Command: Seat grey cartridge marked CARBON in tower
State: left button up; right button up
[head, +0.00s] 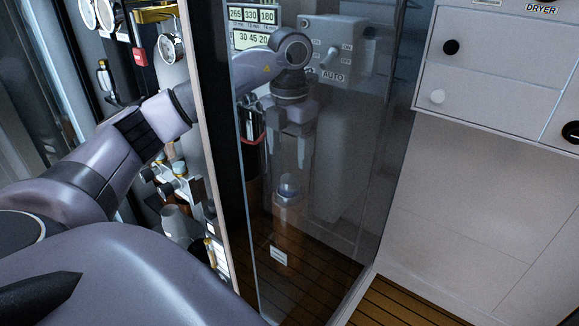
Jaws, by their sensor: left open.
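My left gripper (289,160) shows through a tinted see-through panel (345,215). It points down, and its two fingers are apart with nothing seen between them. Below the fingertips is a small upright cylinder with a pale rounded top (290,187); a gap shows between it and the fingers. I cannot tell whether it is the cartridge or part of the tower. I can read no CARBON marking, and I cannot make out the tower for certain. My right gripper is out of view.
A dark upright post (222,150) crosses in front of my left arm. Gauges and valves (171,48) line the left. A grey box marked AUTO (335,45) and number displays (250,39) are behind the panel. A white cabinet (500,150) stands right, above slatted floor (405,305).

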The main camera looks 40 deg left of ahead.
pick_arm(q)
notch_tip(320, 180, up, 6)
jog(key=p, duration=0.1)
jog(key=shift+p, duration=0.35)
dwell(0.4)
